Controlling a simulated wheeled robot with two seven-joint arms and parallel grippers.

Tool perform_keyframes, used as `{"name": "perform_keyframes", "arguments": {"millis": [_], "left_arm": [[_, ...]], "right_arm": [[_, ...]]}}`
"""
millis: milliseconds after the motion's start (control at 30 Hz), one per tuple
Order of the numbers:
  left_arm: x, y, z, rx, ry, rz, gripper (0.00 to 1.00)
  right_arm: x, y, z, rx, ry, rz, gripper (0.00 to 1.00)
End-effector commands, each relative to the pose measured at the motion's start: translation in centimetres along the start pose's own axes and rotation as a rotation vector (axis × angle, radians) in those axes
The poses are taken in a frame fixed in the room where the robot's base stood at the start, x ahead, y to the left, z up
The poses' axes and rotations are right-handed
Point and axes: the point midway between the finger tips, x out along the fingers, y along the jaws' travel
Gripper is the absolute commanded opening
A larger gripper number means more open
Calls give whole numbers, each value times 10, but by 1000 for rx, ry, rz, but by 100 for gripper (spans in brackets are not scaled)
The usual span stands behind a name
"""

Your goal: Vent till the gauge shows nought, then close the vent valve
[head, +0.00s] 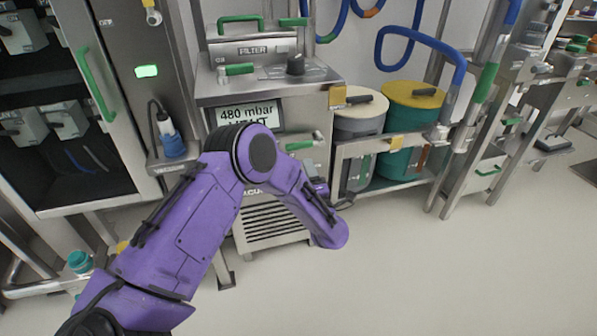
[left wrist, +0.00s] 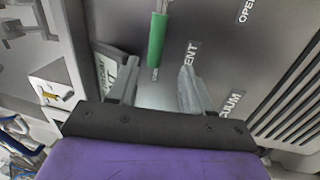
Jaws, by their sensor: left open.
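The gauge display (head: 246,115) on the steel cabinet reads 480 mbar; a second line below is partly covered by my arm. A lever with a green grip (head: 300,145) sits right of and below the display. In the left wrist view this green grip (left wrist: 157,40) lies beside a partly covered label ending in "ENT". My left gripper (left wrist: 158,92) is open and empty, its fingers apart in front of the panel, with the grip beyond the fingertips. In the head view my purple arm hides much of the panel. My right gripper is not in view.
The cabinet top carries a black knob (head: 296,64) and another green-gripped lever (head: 236,69). A cream-lidded drum (head: 360,112) and a yellow-lidded green drum (head: 413,95) stand to the right. The floor (head: 430,270) in front is clear.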

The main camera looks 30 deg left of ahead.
Motion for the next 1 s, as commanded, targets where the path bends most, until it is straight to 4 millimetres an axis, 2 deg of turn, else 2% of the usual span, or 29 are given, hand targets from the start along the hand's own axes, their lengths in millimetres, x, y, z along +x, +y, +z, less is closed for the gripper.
{"name": "perform_keyframes", "arguments": {"millis": [33,167,400,500,667,900,933,1000], "left_arm": [[4,-1,0,-26,19,12,50],[22,4,-2,-40,33,17,50],[76,4,-4,-36,31,16,50],[93,4,-3,-35,28,15,50],[108,5,-3,-33,25,15,50],[110,5,-3,-31,23,15,50],[110,5,-3,-31,23,15,46],[110,5,-3,-31,23,15,24]], "right_arm": [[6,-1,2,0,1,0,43],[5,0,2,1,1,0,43],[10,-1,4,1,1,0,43],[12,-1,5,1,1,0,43],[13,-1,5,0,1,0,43],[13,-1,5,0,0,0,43],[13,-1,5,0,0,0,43],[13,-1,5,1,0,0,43]]}}
